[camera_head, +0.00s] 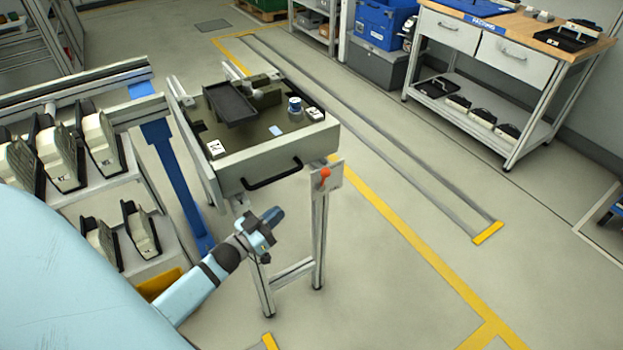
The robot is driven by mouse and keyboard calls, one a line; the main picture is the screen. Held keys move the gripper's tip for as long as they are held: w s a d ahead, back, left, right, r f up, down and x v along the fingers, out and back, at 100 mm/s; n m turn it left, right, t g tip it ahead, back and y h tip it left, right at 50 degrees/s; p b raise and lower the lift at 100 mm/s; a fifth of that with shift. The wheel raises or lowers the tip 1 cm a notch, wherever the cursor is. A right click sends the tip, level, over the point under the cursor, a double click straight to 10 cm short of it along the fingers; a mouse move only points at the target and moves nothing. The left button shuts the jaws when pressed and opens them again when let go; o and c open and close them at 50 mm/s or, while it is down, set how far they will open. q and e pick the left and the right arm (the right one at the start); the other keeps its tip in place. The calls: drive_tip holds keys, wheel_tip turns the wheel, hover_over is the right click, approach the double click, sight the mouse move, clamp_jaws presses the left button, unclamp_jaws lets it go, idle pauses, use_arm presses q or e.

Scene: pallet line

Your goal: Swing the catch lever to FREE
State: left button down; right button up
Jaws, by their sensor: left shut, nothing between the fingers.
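The catch lever (325,174) shows as a small orange-red knob on a light grey plate (335,182) at the front right corner of the pallet station, on top of a post. Its FREE marking is too small to read. My left gripper (277,215) is shut and empty, in front of the station's drawer and to the left of and below the lever. It is apart from the lever. My right gripper is not in view.
The drawer (290,147) with a black handle (272,176) holds a dark tray (230,103) and small parts. Racks with grey-and-black units (60,158) stand at left. A workbench (490,60) stands at back right. The floor right of the post is clear.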

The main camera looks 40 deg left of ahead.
use_arm(q)
approach(323, 181)
drive_tip(key=w+d+r, duration=0.1)
drive_tip(key=w+r, duration=0.3)
drive_tip(key=w, duration=0.2)
drive_tip(key=shift+d+r, duration=0.25)
drive_tip(key=shift+d, duration=0.05)
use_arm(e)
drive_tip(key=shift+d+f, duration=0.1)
